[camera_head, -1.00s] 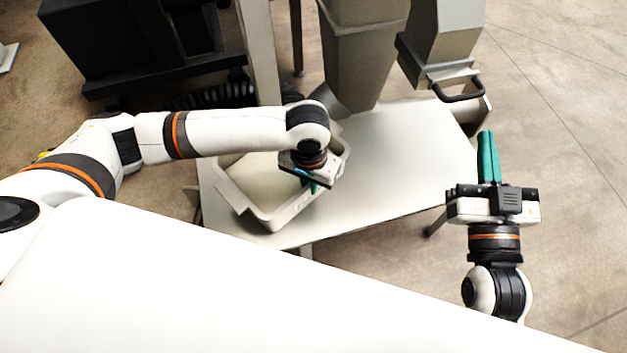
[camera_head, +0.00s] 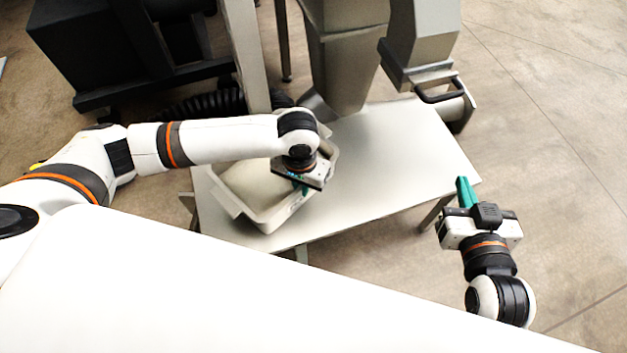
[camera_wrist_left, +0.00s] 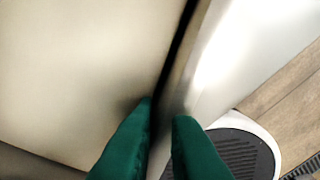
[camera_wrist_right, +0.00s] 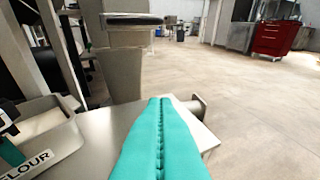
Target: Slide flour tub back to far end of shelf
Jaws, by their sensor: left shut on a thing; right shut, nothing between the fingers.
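The flour tub (camera_head: 268,216) is a pale open tray on the left part of the grey metal shelf (camera_head: 370,185). Pale flour shows inside it. My left gripper (camera_head: 303,189) is at the tub's right side, shut on its rim. In the left wrist view, the green fingers (camera_wrist_left: 165,110) straddle the tub's wall, partly hidden between them. My right gripper (camera_head: 462,182) is shut and empty, off the shelf's right end. In the right wrist view, its fingers (camera_wrist_right: 160,105) are together, and the tub's FLOUR label (camera_wrist_right: 28,165) shows at lower left.
A metal hopper (camera_head: 345,60) stands over the shelf's back edge. A grey machine head with a black handle (camera_head: 440,93) overhangs the back right. The shelf right of the tub is clear.

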